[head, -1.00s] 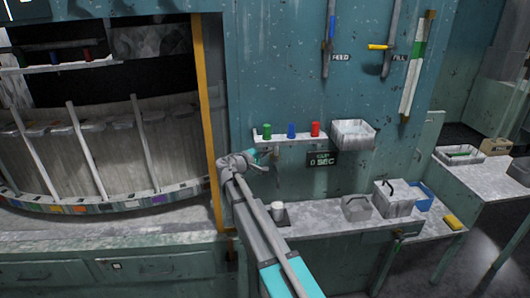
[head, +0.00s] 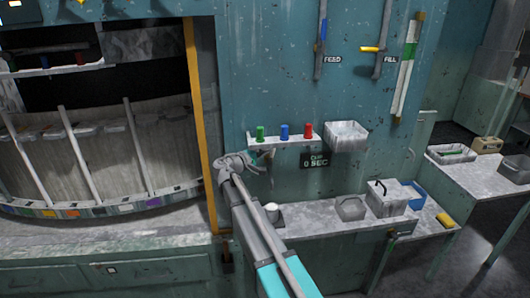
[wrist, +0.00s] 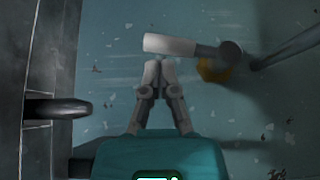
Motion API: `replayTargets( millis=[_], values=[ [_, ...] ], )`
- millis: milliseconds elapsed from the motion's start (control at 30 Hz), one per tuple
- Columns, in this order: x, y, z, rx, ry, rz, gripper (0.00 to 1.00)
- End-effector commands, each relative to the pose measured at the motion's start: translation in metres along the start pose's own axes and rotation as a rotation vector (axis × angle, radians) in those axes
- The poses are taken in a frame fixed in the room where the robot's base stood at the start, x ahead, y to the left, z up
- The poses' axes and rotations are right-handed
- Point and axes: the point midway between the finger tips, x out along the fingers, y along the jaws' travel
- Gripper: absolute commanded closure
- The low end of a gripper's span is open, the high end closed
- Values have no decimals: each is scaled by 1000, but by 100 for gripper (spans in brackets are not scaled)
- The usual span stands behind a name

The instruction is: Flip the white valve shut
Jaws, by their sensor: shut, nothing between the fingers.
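The white valve handle (wrist: 168,44) shows in the wrist view as a pale bar lying nearly level, just ahead of my fingertips. Its right end joins a grey fitting, with a yellow-orange part (wrist: 213,69) below and a grey tube running to the upper right. My gripper (wrist: 158,64) is shut and empty, its tips very close under the bar; I cannot tell whether they touch. In the head view my gripper (head: 264,157) is small, below the shelf of coloured cups, and the white valve cannot be made out there.
A shelf holds green, blue and red cups (head: 284,132) beside a pale bin (head: 346,136). A lidded box (head: 387,198) and a grey basket (head: 351,208) stand on the counter below. In the wrist view a dark rounded part (wrist: 55,108) juts in from the left.

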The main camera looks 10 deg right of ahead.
Motion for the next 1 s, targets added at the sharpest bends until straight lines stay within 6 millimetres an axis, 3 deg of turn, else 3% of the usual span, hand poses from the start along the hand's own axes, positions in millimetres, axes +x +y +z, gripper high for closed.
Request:
replayTargets(
  millis=[333, 700, 1000],
  values=[
    [-27, 10, -26, -1, 0, 0, 100],
    [-92, 20, -22, 0, 3, 0, 100],
    [-120, 25, -21, 0, 0, 0, 100]
  ],
)
